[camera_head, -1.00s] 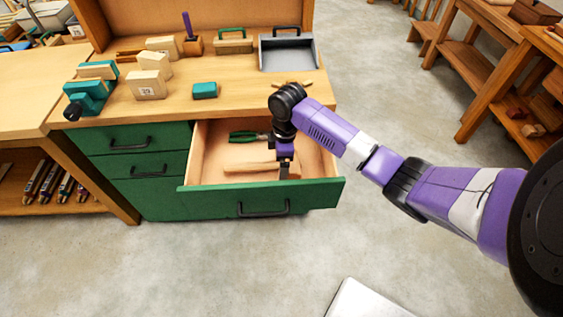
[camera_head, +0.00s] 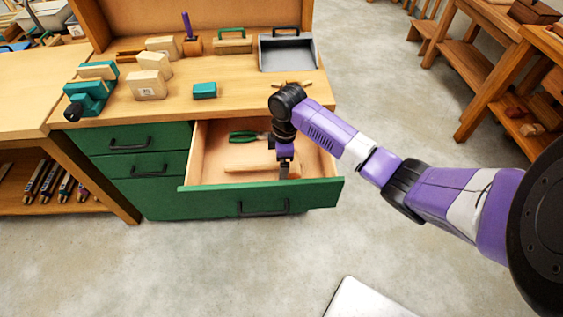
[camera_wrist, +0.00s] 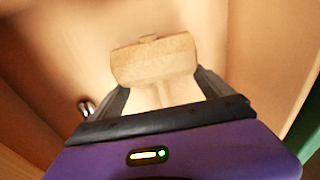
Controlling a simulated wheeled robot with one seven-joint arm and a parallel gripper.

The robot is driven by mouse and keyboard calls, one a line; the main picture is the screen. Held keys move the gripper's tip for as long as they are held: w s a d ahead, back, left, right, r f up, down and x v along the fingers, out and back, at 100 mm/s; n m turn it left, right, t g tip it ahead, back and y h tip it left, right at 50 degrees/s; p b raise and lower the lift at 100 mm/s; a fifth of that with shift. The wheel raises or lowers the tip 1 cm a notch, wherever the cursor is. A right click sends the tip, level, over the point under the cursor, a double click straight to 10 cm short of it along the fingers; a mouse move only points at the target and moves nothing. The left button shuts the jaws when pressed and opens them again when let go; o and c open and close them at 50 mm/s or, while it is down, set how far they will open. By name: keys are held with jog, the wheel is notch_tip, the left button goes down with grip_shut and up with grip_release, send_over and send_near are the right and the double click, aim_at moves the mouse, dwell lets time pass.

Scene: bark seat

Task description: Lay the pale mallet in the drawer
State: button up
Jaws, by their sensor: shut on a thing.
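The green drawer (camera_head: 222,199) is pulled open below the bench top, with a pale wooden inside. My gripper (camera_head: 284,174) points down into it. In the wrist view, my gripper (camera_wrist: 163,88) is shut on the pale mallet (camera_wrist: 154,60). The mallet's block head lies just beyond the fingertips, and its handle runs back between the fingers. In the head view the mallet (camera_head: 248,160) shows low in the drawer, partly hidden by my gripper. I cannot tell whether it touches the drawer floor.
Green-handled pliers (camera_head: 243,136) lie at the back of the drawer. The bench top (camera_head: 235,85) above holds pale blocks, a teal block (camera_head: 204,90), a teal vice (camera_head: 90,95) and a grey tray (camera_head: 288,54). The floor in front is mostly clear.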

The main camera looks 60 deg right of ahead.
jog(key=shift+f, duration=0.25)
jog(key=o, duration=1.6)
jog(key=shift+c, duration=0.2)
jog(key=shift+r, duration=0.1)
notch_tip(320, 180, up, 7)
jog(key=p, duration=0.7)
